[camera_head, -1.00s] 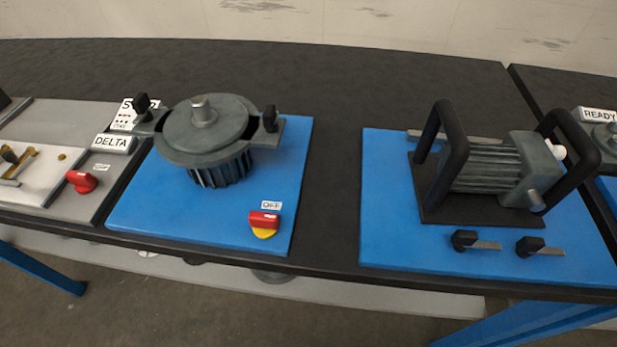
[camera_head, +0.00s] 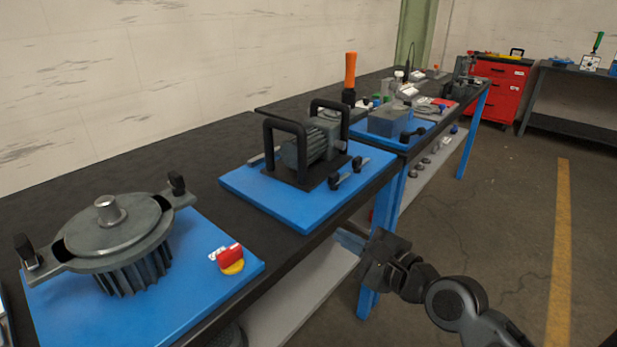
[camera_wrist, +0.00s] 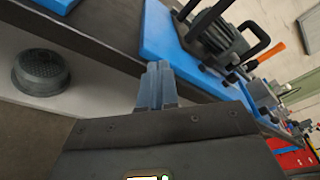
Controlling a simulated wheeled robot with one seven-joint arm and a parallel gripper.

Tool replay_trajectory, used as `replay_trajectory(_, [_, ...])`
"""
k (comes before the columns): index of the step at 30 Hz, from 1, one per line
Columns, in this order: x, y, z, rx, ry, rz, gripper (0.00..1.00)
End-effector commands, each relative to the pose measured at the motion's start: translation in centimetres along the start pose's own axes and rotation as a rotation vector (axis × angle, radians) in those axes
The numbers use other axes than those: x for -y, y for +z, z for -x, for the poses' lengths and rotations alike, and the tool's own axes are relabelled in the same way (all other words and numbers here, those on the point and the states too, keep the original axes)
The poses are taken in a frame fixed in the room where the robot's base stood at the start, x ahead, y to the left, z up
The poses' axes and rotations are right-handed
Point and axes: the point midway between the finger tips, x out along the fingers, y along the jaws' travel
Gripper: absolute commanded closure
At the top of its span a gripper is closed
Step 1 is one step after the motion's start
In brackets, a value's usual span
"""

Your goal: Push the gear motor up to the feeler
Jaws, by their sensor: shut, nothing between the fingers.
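The gear motor (camera_head: 318,143), a grey ribbed body with two black loop handles on a dark base plate, stands on a blue board (camera_head: 290,211). It also shows at the top of the wrist view (camera_wrist: 222,38). A thin metal bar (camera_head: 262,158) lies behind it; I cannot tell whether this is the feeler. My gripper (camera_head: 347,239) is shut and empty. It is in front of the bench edge, below and to the right of the blue board, apart from the motor. In the wrist view its blue fingers (camera_wrist: 157,82) point toward the board's edge.
Two black-knobbed clamps (camera_head: 346,173) sit along the board's front. A round finned motor (camera_head: 115,235) and a red-yellow switch (camera_head: 231,259) are at left. An orange-handled tool (camera_head: 350,73) stands behind. A dark round part (camera_wrist: 42,70) lies on the lower shelf. Floor at right is clear.

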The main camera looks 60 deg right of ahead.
Motion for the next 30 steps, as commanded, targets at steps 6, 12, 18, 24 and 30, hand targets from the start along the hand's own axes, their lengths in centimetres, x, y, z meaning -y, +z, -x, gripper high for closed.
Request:
replay_trajectory(6, [5.7, -1.9, -3.3, 0.069, -0.081, -0.588, 1.00])
replay_trajectory(12, [8.2, -2.1, -4.1, 0.120, -0.097, -0.819, 1.00])
replay_trajectory(18, [8.7, -1.9, -5.9, 0.127, -0.094, -0.845, 1.00])
replay_trajectory(24, [9.2, -1.5, -9.5, 0.129, -0.094, -0.844, 1.00])
replay_trajectory(30, [9.6, -1.3, -13.2, 0.127, -0.095, -0.843, 1.00])
